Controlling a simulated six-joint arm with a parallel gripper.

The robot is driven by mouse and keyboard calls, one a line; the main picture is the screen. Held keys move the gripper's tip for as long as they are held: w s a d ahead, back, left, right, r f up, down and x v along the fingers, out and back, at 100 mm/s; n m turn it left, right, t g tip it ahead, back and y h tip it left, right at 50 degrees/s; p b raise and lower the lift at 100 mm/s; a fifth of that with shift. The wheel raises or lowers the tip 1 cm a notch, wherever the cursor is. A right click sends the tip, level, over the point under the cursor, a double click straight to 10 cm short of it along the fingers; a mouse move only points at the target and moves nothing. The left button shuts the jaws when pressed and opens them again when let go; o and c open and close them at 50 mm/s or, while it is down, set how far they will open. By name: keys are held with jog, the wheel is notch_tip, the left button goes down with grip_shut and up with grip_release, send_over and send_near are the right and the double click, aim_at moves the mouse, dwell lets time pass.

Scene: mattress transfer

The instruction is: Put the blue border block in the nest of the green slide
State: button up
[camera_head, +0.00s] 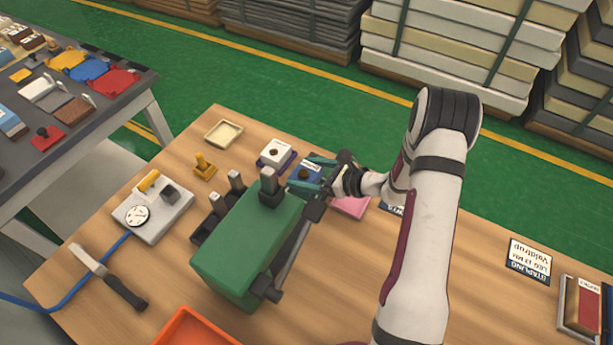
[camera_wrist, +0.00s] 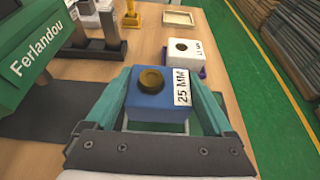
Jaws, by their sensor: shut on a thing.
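The blue block (camera_wrist: 160,101) has a dark brass knob on top and a white "25 MM" label. My gripper (camera_wrist: 158,85) is shut on it, with one teal finger on each side. In the head view the block (camera_head: 304,174) is partly covered by my gripper (camera_head: 311,173), close to the right of the green press. A pale rim shows under the block in the wrist view, and I cannot tell whether the block touches what is below. I cannot make out a green slide in either view.
The green press (camera_head: 240,245), with its side rod, stands left of my gripper. Behind are a white block (camera_head: 277,151) in a purple holder (camera_wrist: 201,70), a yellow stamp (camera_head: 204,168) and a cream tray (camera_head: 223,133). A pink piece (camera_head: 351,207) lies beside my gripper.

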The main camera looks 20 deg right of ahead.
jog(key=shift+f, duration=1)
jog(key=shift+f, duration=0.1)
jog(key=o, duration=1.2)
jog(key=shift+c, duration=0.2)
jog(key=v, duration=1.2)
